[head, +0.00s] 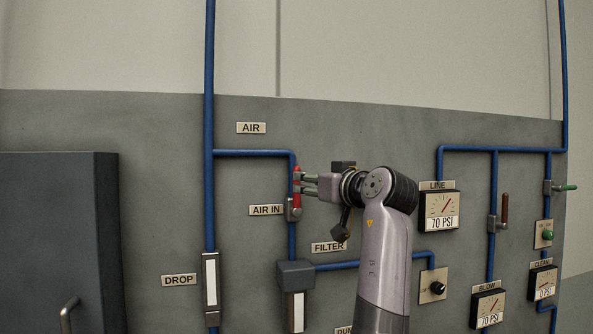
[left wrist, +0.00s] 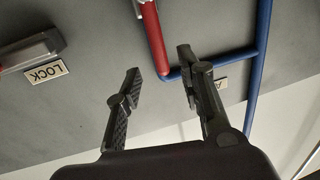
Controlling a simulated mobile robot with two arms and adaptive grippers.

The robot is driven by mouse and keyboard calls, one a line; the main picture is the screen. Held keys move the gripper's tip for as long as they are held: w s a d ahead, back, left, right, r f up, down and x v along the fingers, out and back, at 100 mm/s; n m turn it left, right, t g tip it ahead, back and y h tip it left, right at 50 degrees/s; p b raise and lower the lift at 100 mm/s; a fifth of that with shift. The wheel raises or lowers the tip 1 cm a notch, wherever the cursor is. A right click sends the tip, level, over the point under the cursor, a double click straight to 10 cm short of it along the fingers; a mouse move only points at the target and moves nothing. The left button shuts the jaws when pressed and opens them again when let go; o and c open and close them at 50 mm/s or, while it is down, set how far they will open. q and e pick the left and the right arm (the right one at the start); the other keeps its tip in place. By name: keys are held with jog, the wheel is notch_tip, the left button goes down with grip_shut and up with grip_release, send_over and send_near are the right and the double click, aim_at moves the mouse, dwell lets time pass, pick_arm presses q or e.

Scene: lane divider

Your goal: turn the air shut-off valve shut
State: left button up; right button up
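The air shut-off valve is on the short blue pipe beside the AIR IN label (head: 266,210). Its grey body (head: 292,212) carries a red lever (head: 297,187) that points up, in line with the vertical pipe. My left gripper (head: 303,184) is at the lever from the right, its fingers level with the lever's upper part. In the left wrist view, the two fingers (left wrist: 160,66) are spread apart, and the red lever (left wrist: 153,38) ends in the gap between the tips. No grip on it shows, and I cannot tell whether a finger touches it. My right gripper is out of view.
The FILTER unit (head: 296,274) is below the valve. A LINE gauge (head: 440,211) reads 70 PSI to the right of my arm. A brown-handled valve (head: 504,208) and a green-handled valve (head: 565,188) are farther right. A dark cabinet (head: 60,240) stands at left.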

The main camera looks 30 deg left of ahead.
aim_at(297, 206)
pick_arm(q)
jog(key=p+x, duration=0.3)
jog(key=x, duration=0.4)
jog(key=shift+w+a+f, duration=0.1)
jog(key=shift+w+a, duration=0.15)
jog(key=shift+c, duration=0.2)
grip_shut()
dwell(0.4)
